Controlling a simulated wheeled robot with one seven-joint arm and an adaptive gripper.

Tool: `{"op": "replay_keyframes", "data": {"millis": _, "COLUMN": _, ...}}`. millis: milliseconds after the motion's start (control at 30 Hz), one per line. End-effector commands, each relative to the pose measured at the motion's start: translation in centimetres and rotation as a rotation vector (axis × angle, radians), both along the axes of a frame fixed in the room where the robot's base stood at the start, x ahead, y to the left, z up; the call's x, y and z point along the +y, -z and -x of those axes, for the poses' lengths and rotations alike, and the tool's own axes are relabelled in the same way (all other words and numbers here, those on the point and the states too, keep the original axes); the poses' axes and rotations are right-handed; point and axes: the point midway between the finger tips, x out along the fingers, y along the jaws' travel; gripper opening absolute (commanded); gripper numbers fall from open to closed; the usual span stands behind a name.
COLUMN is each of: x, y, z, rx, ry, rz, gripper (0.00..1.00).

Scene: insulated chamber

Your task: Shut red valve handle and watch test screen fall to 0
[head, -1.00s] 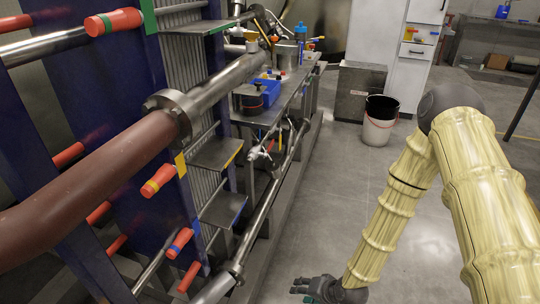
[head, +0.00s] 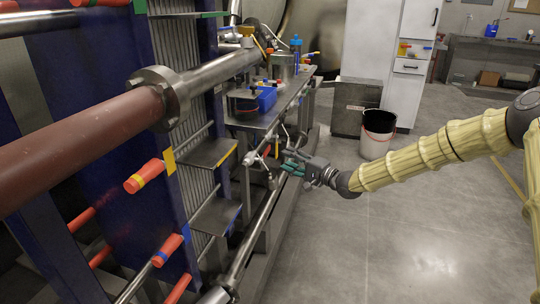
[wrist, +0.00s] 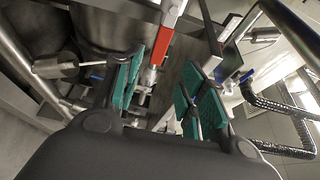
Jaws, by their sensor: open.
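My gripper (head: 283,166) reaches the lower front of the bench from the right, in the middle of the head view. In the wrist view its teal-padded fingers (wrist: 163,90) are spread apart with nothing clamped between them. A red handle (wrist: 155,60) with a pale metal end shows just beyond the gap between the fingers. Contact with it cannot be told. In the head view a small red piece (head: 266,151) beside the gripper seems to be the same handle, partly hidden. I cannot make out a test screen reading in either view.
A steel bench (head: 262,118) with a blue bin (head: 262,99) runs along the left. Red-ended bars (head: 145,176) stick out at the near left. A long pipe (head: 256,232) runs low beside the bench. A white bucket (head: 377,140) stands behind my arm.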

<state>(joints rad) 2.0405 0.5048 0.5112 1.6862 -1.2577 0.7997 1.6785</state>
Motion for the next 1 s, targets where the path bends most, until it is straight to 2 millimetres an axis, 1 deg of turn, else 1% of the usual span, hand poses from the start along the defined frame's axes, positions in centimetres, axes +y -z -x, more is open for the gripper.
{"op": "replay_keyframes", "data": {"millis": 100, "x": 1.6, "y": 0.3, "z": -1.2, "rx": 0.0, "ry": -0.001, "rz": 0.001, "gripper": 0.41}}
{"op": "replay_keyframes", "data": {"millis": 300, "x": 4.0, "y": 0.3, "z": -3.4, "rx": -0.001, "ry": -0.001, "rz": 0.001, "gripper": 0.41}}
{"op": "replay_keyframes", "data": {"millis": 500, "x": 5.9, "y": 0.3, "z": -5.0, "rx": 0.0, "ry": 0.0, "rz": 0.001, "gripper": 0.41}}
{"op": "replay_keyframes", "data": {"millis": 700, "x": 6.9, "y": 0.1, "z": -5.7, "rx": 0.001, "ry": 0.0, "rz": 0.001, "gripper": 0.41}}
{"op": "replay_keyframes", "data": {"millis": 1000, "x": 6.9, "y": 0.1, "z": -5.8, "rx": 0.001, "ry": 0.001, "rz": 0.002, "gripper": 0.41}}
